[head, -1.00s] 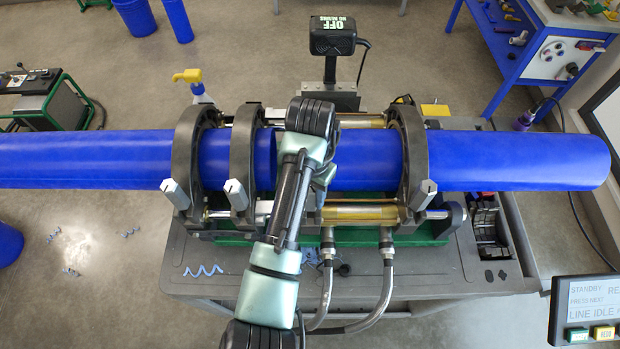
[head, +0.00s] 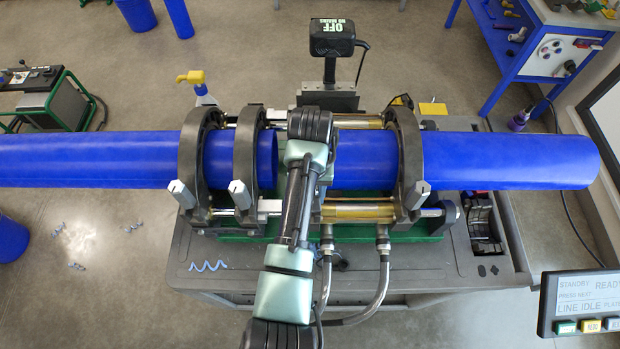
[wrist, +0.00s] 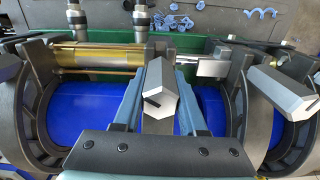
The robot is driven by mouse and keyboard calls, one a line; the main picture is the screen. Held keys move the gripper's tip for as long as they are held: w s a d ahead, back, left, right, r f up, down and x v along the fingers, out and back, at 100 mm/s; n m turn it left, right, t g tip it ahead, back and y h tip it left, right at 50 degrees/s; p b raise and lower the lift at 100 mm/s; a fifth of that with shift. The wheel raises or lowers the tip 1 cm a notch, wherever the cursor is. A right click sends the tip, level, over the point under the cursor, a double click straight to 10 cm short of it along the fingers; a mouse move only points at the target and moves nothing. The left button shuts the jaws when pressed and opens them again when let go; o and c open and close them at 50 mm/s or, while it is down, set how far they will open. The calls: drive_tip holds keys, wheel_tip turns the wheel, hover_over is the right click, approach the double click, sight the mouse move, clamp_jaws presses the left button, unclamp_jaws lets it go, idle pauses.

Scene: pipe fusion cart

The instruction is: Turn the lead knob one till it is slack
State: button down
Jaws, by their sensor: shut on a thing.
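A silver six-sided knob (wrist: 160,92) with a dark mark on its end face stands between the two blue fingers of my gripper (wrist: 158,84) in the wrist view. The gripper is shut on it. In the head view my arm hides this knob and the fingertips. A second silver knob (wrist: 280,92) is at the right of the wrist view, clear of the fingers. The head view shows other such knobs on the clamp rings, at the far left (head: 181,194), inner left (head: 240,194) and right (head: 420,188). No label tells which is lead knob one.
Blue pipes (head: 90,158) lie through the dark clamp rings (head: 408,150). Brass cylinders (head: 358,212) and hoses (head: 378,285) are close to my arm. A box marked OFF (head: 332,37) stands behind. A display panel (head: 590,300) is at lower right.

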drive_tip(key=shift+r+n, duration=0.1)
drive_tip(key=shift+n, duration=0.2)
drive_tip(key=shift+r+n+p, duration=0.1)
drive_tip(key=shift+n+p, duration=0.3)
drive_tip(key=shift+p, duration=0.05)
drive_tip(key=shift+f+n, duration=0.2)
drive_tip(key=shift+n, duration=0.7)
